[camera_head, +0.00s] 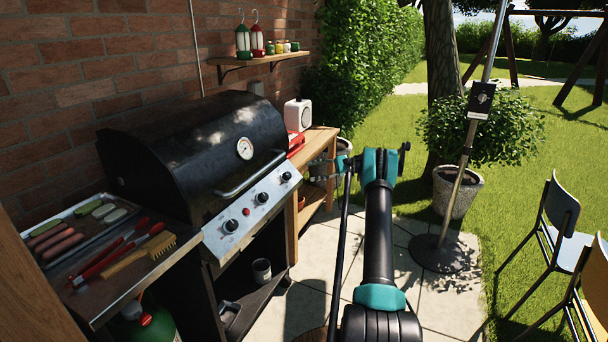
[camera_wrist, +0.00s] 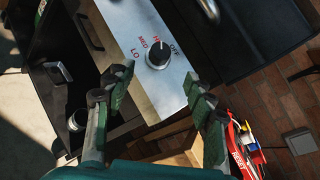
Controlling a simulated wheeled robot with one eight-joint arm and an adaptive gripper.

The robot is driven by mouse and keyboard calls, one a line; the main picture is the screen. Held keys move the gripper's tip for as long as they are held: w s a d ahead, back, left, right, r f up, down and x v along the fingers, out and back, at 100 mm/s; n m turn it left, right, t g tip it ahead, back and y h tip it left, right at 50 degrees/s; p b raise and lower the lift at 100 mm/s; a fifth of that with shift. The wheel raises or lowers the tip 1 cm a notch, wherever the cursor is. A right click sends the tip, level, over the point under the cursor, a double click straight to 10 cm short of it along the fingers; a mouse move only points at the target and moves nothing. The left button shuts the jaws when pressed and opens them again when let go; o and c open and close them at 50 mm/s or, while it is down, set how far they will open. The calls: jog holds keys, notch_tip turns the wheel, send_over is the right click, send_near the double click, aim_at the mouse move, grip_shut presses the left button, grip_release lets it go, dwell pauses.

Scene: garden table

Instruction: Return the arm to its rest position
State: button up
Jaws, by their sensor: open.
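My arm extends forward in the head view, with my gripper (camera_head: 322,172) beyond the right end of the grill's control panel, small and partly hidden by my arm. In the wrist view my gripper (camera_wrist: 160,80) is open, its two green-grey fingers spread with nothing between the tips. A black knob (camera_wrist: 158,54) on the grill's silver panel shows just ahead of the fingertips, apart from them as far as I can tell. The knob has LO, MED, HI and OFF marks, and its white line points near HI. The closed black grill (camera_head: 200,150) stands at left.
A wooden side table (camera_head: 314,150) with a white box (camera_head: 298,115) adjoins the grill. A tray (camera_head: 75,228) of sausages and vegetables sits at left beside tongs and a brush. A parasol pole (camera_head: 460,185) and chairs (camera_head: 562,215) stand right. Paving between is open.

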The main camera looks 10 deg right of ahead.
jog(key=shift+d+r, duration=0.1)
jog(key=shift+d, duration=0.65)
jog(key=s+a+r+n+h, duration=0.2)
jog(key=s+a+r+h, duration=0.3)
jog(key=s, duration=0.6)
jog(key=s+a+r+n+h, duration=0.2)
jog(key=s+a+h, duration=0.2)
jog(key=s+a, duration=0.5)
jog(key=s+d+f+n+t+h, duration=0.1)
jog(key=s+f+n+h, duration=0.1)
jog(key=s, duration=0.9)
jog(key=s+d+f+n+t+h, duration=0.1)
jog(key=s+d+f+n+h, duration=0.1)
jog(key=s, duration=1)
jog(key=s+d+f+n+h, duration=0.2)
jog(key=s+f, duration=0.3)
jog(key=s, duration=0.7)
jog(key=shift+s+d+f+n+t+h, duration=0.15)
jog(key=shift+n+t+h, duration=0.25)
jog(key=shift+n+h, duration=0.35)
